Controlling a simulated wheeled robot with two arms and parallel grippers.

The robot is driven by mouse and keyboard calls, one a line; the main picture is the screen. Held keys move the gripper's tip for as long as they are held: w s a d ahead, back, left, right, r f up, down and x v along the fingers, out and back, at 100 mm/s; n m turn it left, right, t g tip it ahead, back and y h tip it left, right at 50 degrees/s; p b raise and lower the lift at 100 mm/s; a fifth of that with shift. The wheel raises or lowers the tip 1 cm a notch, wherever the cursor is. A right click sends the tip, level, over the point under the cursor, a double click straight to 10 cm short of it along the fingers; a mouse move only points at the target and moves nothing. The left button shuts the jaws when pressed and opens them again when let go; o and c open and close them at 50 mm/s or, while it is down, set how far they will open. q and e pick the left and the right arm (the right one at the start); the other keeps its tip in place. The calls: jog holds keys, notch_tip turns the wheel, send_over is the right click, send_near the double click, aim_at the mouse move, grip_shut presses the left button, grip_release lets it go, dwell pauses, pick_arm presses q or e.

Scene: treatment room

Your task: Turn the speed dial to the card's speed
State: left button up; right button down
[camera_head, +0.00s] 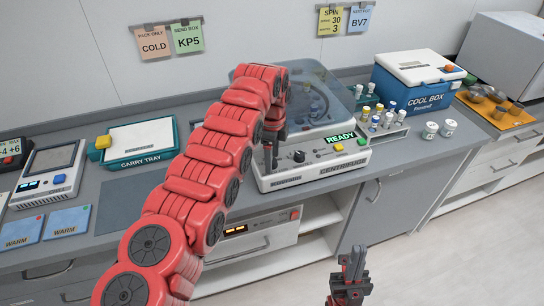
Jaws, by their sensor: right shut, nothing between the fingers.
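The yellow card (330,21) on the wall reads SPIN, 30 and 3. The white centrifuge (345,163) stands on the counter with its clear lid down and a green READY display (340,138). A dark round knob (299,156) is on its front panel; its setting is too small to read. My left gripper (270,163) points down at the left part of the panel, left of the knob and apart from it in the picture. Its fingers are too small and dark to tell open from shut. My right gripper (353,262) is shut and empty, low in front of the counter.
A rack of vials (381,127) and two white jars (439,129) stand right of the centrifuge, near the blue cool box (427,96). A carry tray (138,142) is at left. My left arm hides part of the counter.

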pick_arm(q)
jog(key=shift+r, duration=0.1)
jog(key=shift+r, duration=0.35)
notch_tip(320, 180, up, 4)
jog(key=shift+r+p, duration=0.2)
jog(key=shift+p, duration=0.7)
notch_tip(320, 180, up, 12)
jog(key=p, duration=1.2)
